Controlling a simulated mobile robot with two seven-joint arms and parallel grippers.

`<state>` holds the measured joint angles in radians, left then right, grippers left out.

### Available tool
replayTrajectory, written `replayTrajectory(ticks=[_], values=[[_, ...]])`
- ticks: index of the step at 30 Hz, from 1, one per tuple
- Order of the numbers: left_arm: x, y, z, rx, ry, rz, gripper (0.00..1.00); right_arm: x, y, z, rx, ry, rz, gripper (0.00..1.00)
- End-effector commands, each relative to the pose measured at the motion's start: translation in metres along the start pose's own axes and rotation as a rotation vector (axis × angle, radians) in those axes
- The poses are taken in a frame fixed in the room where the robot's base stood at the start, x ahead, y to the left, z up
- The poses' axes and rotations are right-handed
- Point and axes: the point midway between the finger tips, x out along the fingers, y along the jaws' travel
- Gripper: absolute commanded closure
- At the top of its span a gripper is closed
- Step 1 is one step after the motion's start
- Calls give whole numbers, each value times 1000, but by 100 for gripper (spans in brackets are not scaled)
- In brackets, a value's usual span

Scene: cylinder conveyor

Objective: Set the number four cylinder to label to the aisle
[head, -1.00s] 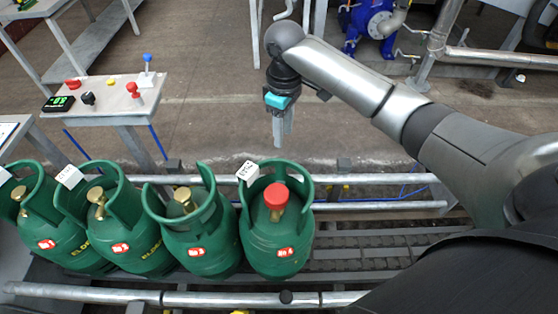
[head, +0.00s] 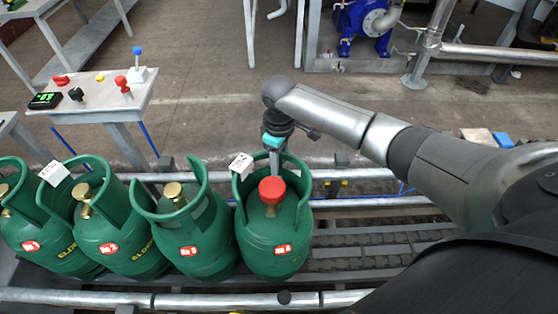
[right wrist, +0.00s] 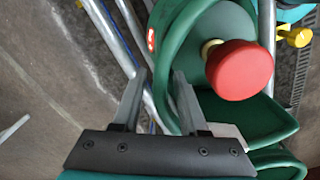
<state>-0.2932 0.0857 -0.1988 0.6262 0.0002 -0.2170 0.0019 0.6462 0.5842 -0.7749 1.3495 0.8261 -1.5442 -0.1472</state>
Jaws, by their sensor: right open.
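The number four cylinder (head: 270,245) is green with a red cap and a red-and-white number label. It stands upright at the right end of a row on the conveyor. A white tag (head: 241,165) is on its handle collar. My right gripper (head: 275,165) is at the far side of that collar, pointing down, and its fingertips are partly hidden. In the right wrist view the gripper (right wrist: 160,85) is open, with the green collar (right wrist: 168,45) between or just beyond its fingers; contact is unclear. The red cap (right wrist: 240,70) is beside the right finger. My left gripper is out of view.
Cylinders three (head: 190,240), two (head: 115,235) and one (head: 35,225), with brass valves, stand closely to the left. The conveyor (head: 375,250) is bare to the right, with metal rails (head: 365,173) alongside. A control table (head: 105,98) stands behind at left.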

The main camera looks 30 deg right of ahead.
Motion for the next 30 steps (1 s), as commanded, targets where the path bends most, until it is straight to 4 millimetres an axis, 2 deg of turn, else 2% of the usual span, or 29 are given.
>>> replayTrajectory(ticks=[4, 15, 30], values=[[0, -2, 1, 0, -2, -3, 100, 0, 0, 0, 0, 0, 0, 60], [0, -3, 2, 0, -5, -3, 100, -1, 0, 0, 0, 0, 0, 100], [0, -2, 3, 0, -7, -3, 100, -1, 1, 0, 2, 1, 2, 100]])
